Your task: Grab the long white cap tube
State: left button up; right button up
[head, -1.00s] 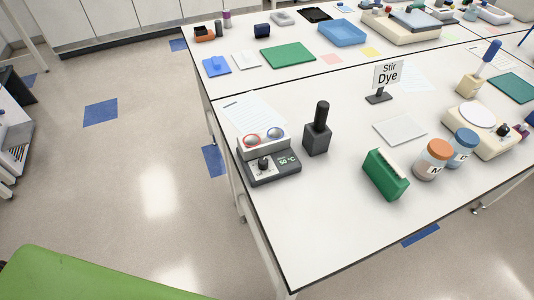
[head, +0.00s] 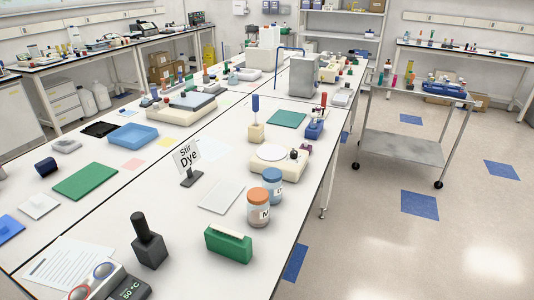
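I cannot make out a long white cap tube for certain in the head view. Several small upright tubes with coloured tops, including a red one (head: 395,81), stand on the upper shelf of the metal cart at the right. They are too small to tell their caps apart. A green rack-like block (head: 229,244) with a pale strip along its top sits near the front of the white table. Neither of my grippers is in view.
The white table (head: 190,272) bears an orange-lidded jar (head: 258,208), a blue-lidded jar (head: 272,183), a "Stir Dye" sign (head: 187,156), a hot plate (head: 275,160) and a black-handled block (head: 148,240). The metal cart (head: 400,148) stands right, with open floor around it.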

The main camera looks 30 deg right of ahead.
aim_at(314, 116)
jog(key=k+z, duration=0.1)
jog(key=z, duration=1.1)
